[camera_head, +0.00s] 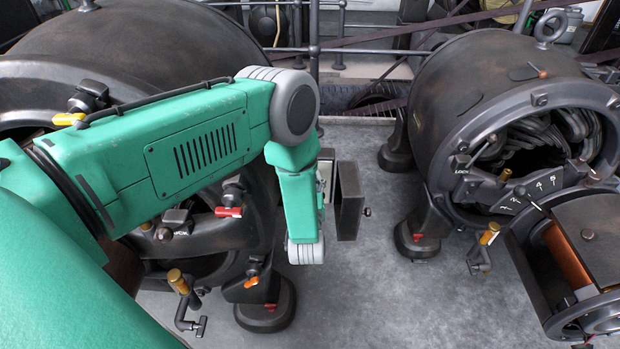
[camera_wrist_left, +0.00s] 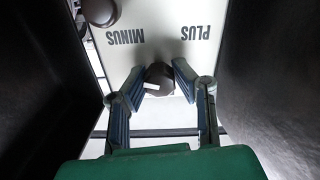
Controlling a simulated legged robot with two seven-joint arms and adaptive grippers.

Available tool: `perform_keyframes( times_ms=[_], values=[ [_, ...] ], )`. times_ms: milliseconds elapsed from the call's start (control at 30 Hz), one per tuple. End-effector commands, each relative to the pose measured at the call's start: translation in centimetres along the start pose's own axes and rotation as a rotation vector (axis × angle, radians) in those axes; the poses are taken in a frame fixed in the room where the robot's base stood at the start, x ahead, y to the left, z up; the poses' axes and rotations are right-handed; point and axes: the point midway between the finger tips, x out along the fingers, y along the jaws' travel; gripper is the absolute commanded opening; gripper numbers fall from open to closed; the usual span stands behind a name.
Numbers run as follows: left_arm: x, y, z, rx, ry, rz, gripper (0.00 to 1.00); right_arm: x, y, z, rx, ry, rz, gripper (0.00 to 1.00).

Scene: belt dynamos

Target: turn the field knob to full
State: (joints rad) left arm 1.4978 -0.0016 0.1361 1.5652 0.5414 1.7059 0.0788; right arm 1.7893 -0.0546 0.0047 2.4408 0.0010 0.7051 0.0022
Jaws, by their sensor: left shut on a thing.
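In the left wrist view, a dark faceted field knob (camera_wrist_left: 159,78) with a white mark sits on a pale panel (camera_wrist_left: 165,15). The mark lies on its left side in that view. The words MINUS and PLUS read upside down above it, MINUS on the left and PLUS on the right. My left gripper (camera_wrist_left: 159,84) is shut on the knob, one finger on each side. In the head view, my green left arm reaches down at a small open box (camera_head: 349,201) and hides most of it; the fingers and knob are hidden there. My right gripper is not in view.
A second dark round knob (camera_wrist_left: 100,10) is at the panel's upper left. Dark walls flank the gripper closely. A big dark dynamo (camera_head: 160,40) stands left and another (camera_head: 480,90) right. Bare grey floor (camera_head: 370,290) lies between them.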

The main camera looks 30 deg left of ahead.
Motion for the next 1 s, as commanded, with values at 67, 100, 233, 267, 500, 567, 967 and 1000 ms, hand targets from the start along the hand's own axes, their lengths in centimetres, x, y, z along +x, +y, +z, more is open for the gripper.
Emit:
perform_keyframes(
  times_ms=[67,100,233,267,500,567,967,1000],
  values=[
    [-0.7,0.0,0.8,0.003,-0.023,0.002,0.44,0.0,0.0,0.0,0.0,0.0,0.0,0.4],
    [-0.6,0.0,0.7,0.003,-0.02,0.002,0.44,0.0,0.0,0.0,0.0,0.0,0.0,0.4],
    [-0.4,-0.1,0.5,0.001,-0.014,0.001,0.44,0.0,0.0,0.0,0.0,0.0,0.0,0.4],
    [-0.4,-0.1,0.4,0.001,-0.013,0.001,0.44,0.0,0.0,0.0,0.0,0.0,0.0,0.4],
    [-1.2,-0.1,0.3,0.001,-0.011,0.001,0.44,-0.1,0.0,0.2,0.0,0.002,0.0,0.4],
    [-2.1,0.0,0.4,0.002,-0.012,0.001,0.44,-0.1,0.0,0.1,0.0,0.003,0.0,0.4],
    [-10.2,0.0,0.5,0.003,-0.015,0.003,0.44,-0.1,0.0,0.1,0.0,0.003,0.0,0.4],
    [-10.8,0.0,0.5,0.003,-0.016,0.003,0.44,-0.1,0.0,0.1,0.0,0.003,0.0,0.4]
  ],
)
